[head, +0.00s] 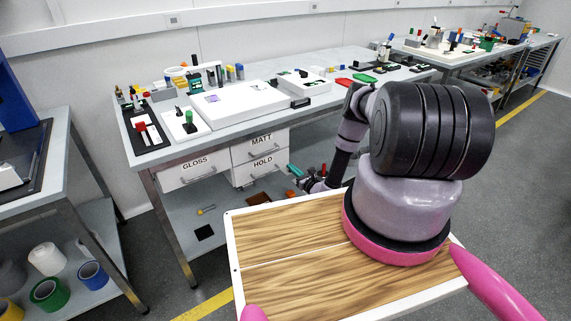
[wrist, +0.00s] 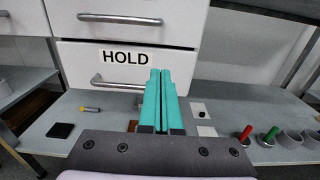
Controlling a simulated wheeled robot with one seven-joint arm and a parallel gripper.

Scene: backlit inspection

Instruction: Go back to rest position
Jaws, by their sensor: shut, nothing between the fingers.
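My gripper (wrist: 160,75) is shut and empty, its two teal fingers side by side in the wrist view. Its fingertips show in front of the drawer marked HOLD (wrist: 185,65), over the lower part of its front. In the head view the gripper (head: 294,171) is small and partly hidden behind my own arm, to the right of the HOLD drawer (head: 240,174). The HOLD drawer looks shut, and so does the MATT drawer (head: 245,151) above it. The GLOSS drawer (head: 190,172) is to their left.
The bench (head: 340,62) carries a white light box (head: 236,103), several small parts and trays. Its lower shelf (wrist: 90,115) holds a yellow-handled tool (wrist: 90,109), a dark square (wrist: 60,130) and red and green pieces. Another bench (head: 62,150) stands left. Floor shows between the benches.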

